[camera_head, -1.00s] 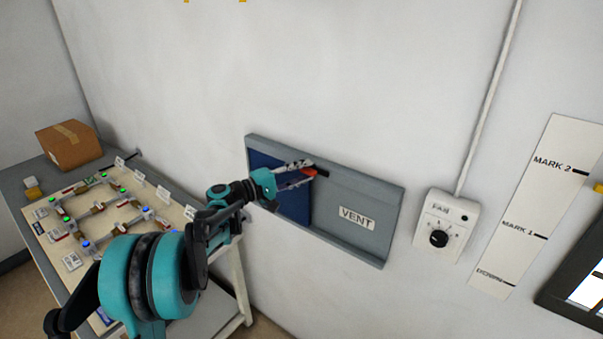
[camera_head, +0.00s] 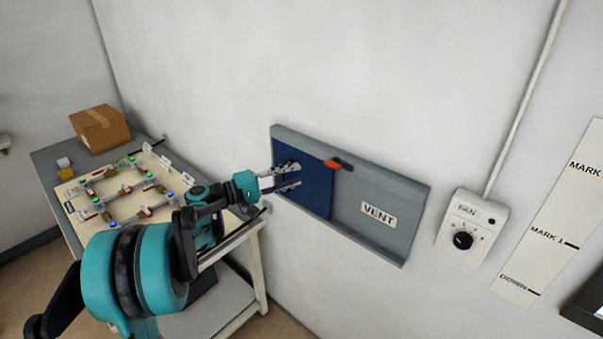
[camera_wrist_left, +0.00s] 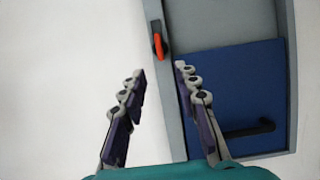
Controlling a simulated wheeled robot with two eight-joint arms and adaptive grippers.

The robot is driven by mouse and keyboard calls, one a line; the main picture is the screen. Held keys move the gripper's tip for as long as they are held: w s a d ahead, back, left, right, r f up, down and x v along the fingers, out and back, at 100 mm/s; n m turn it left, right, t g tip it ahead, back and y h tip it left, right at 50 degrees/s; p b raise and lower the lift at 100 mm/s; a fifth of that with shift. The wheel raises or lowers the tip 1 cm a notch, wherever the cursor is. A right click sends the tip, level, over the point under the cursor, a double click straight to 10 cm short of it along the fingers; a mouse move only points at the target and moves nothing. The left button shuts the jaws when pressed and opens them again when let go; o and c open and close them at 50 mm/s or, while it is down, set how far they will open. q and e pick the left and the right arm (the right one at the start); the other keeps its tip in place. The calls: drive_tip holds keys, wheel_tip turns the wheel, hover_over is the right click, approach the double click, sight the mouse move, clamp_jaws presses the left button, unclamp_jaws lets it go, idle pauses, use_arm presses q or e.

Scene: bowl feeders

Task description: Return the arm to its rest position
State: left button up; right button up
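My left arm comes in from the left in the head view. The vent's red handle (camera_head: 340,163) sits near the panel's upper middle, to the right of the gripper. It also shows in the left wrist view (camera_wrist_left: 158,46), beyond the fingertips. My right gripper is not in view.
The grey vent frame (camera_head: 395,246) is on the white wall. A fan dial box (camera_head: 470,230) and a marked strip (camera_head: 555,235) are to its right. A table at left bears a cream board (camera_head: 135,212) with lit parts and a cardboard box (camera_head: 100,128).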

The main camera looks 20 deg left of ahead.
use_arm(q)
drive_tip(key=shift+s, duration=0.1)
idle(0.4)
drive_tip(key=s+d+f+m+g+y+b, duration=0.4)
drive_tip(key=s+d+f+g+y, duration=0.2)
drive_tip(key=s+d+f, duration=0.65)
drive_tip(key=s+f+m+y+b, duration=0.1)
drive_tip(key=s+f+m+y, duration=0.1)
drive_tip(key=s, duration=0.6)
drive_tip(key=s+f+m+y+b, duration=0.2)
drive_tip(key=s+f+m+y, duration=0.1)
drive_tip(key=s+f, duration=0.4)
drive_tip(key=shift+s+a+m+y, duration=0.25)
drive_tip(key=shift+s+m+y, duration=0.1)
drive_tip(key=shift+y, duration=0.25)
drive_tip(key=shift+o, duration=0.3)
